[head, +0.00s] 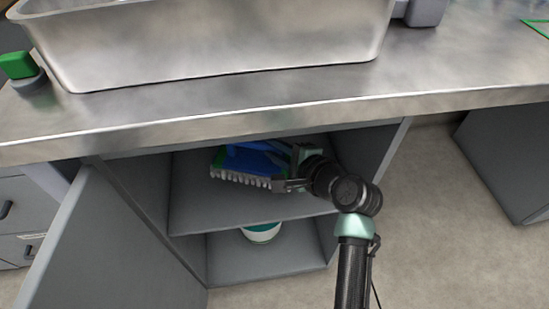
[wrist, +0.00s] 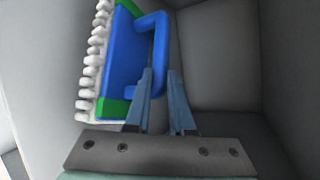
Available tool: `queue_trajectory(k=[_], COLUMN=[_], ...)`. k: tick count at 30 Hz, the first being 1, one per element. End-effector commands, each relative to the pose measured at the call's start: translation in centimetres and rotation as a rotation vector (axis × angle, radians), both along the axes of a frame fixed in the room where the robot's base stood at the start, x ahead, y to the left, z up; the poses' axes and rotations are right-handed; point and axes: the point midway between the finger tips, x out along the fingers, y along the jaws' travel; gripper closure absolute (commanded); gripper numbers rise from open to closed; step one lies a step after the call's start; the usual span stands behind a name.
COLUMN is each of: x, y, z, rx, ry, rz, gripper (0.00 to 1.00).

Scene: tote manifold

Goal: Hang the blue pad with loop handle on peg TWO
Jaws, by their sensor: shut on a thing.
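The blue pad (head: 258,162) with green edges and a white bristly side is inside the open cabinet under the counter, at its upper shelf. In the wrist view the pad (wrist: 122,60) stands at the left, with its blue loop handle (wrist: 160,55) facing right. My gripper (head: 290,184) reaches into the cabinet from the right. In the wrist view my gripper (wrist: 160,85) is shut on the loop handle, with one finger inside or beside the loop. No peg marked TWO can be made out in either view.
The cabinet shelf (head: 200,215) lies below the pad, with a white and green round container (head: 262,232) beneath it. An open door (head: 95,245) stands at the left. The metal counter (head: 440,75) overhangs above and carries a large steel tote (head: 210,40). Open floor lies right.

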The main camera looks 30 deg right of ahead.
Motion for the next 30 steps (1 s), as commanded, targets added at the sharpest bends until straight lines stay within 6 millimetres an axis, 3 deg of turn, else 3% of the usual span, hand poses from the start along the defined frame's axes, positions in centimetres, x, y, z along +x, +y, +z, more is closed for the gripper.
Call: queue_trajectory(k=[2, 17, 18, 22, 30], x=[-0.04, 0.38, 0.36, 0.36, 0.35], y=[-0.06, -0.10, -0.11, -0.11, -0.11], z=[-2.21, -2.41, -2.42, -2.42, -2.35], rx=[0.002, 0.001, 0.001, 0.000, 0.000], ry=[-0.001, -0.002, -0.001, 0.000, -0.001], rz=[-0.001, 0.000, -0.001, 0.000, 0.000], gripper=[1.00, 1.00, 0.71, 0.49, 0.49])
